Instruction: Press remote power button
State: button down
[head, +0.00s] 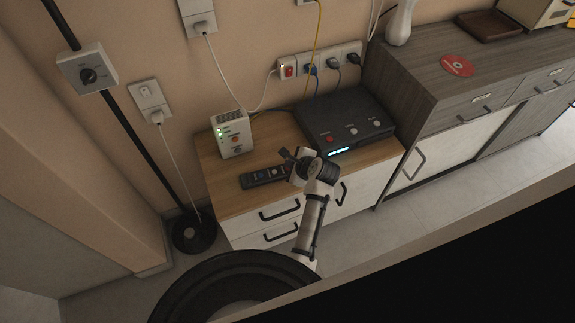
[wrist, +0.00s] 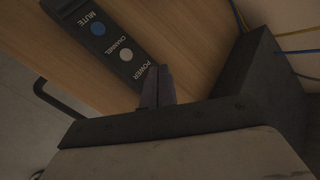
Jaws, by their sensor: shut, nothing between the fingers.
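The black remote (head: 262,176) lies on the wooden top of the small cabinet, near its front edge. It also shows in the wrist view (wrist: 112,40), with the printed labels MUTE, CHANNEL and POWER. A blue button sits by MUTE and a pale button by CHANNEL. My gripper (head: 286,154) is shut and empty at the remote's right end. In the wrist view its fingertips (wrist: 158,72) are right beside the POWER label. I cannot tell whether the fingertips touch the remote.
A white box with green lights (head: 230,136) stands at the back left of the cabinet top (head: 221,195). A black device with a lit display (head: 345,117) stands to the right, close to my gripper. Cables run to a wall power strip (head: 318,61). A taller grey cabinet (head: 420,85) adjoins on the right.

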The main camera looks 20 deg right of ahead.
jog(key=shift+r, duration=0.25)
notch_tip(320, 180, up, 6)
jog(key=p, duration=0.7)
dwell(1.3)
